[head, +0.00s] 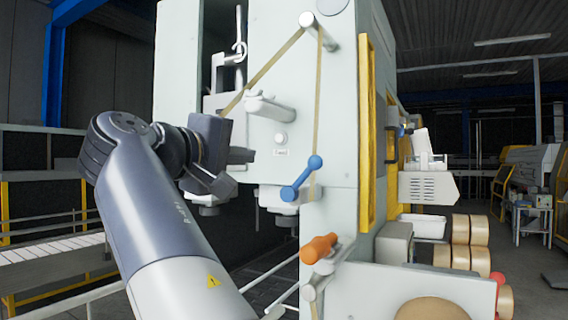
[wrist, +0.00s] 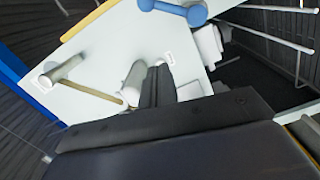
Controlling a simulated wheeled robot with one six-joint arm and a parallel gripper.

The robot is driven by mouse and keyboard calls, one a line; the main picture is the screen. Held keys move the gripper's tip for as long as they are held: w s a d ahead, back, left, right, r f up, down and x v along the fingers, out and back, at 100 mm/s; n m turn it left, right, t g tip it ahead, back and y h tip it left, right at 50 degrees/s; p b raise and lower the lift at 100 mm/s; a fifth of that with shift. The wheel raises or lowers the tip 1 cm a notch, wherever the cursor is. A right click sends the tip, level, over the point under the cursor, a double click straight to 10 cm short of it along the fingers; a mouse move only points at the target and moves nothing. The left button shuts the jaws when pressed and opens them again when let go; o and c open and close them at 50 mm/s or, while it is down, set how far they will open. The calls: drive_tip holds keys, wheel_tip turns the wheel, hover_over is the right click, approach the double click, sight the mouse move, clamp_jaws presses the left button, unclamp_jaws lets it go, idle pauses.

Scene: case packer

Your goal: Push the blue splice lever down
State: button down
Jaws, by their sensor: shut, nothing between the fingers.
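The blue splice lever (head: 302,178) is on the front of the pale machine, low on its panel. Its round knob points up and to the right, and its other end lies lower left. It also shows at the top edge of the wrist view (wrist: 174,10), partly cut off. My gripper (head: 250,156) is shut and empty, to the left of the lever and slightly higher in the head view, apart from it. In the wrist view the shut fingers (wrist: 157,85) are in front of the pale panel, away from the lever.
An orange handle (head: 319,248) sits below the lever. A tan tape runs over a top roller (head: 313,27) and down past the lever. A grey roller (head: 270,108) juts out above my fingers. Brown tape rolls (head: 470,230) are stacked at right.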

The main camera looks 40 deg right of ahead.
sight(303, 177)
drive_tip(key=d+p, duration=0.2)
drive_tip(key=d, duration=0.9)
drive_tip(key=shift+d+f+p, duration=0.15)
drive_tip(key=shift+f+p, duration=0.2)
drive_tip(key=shift+f, duration=0.1)
drive_tip(key=shift+s, duration=0.1)
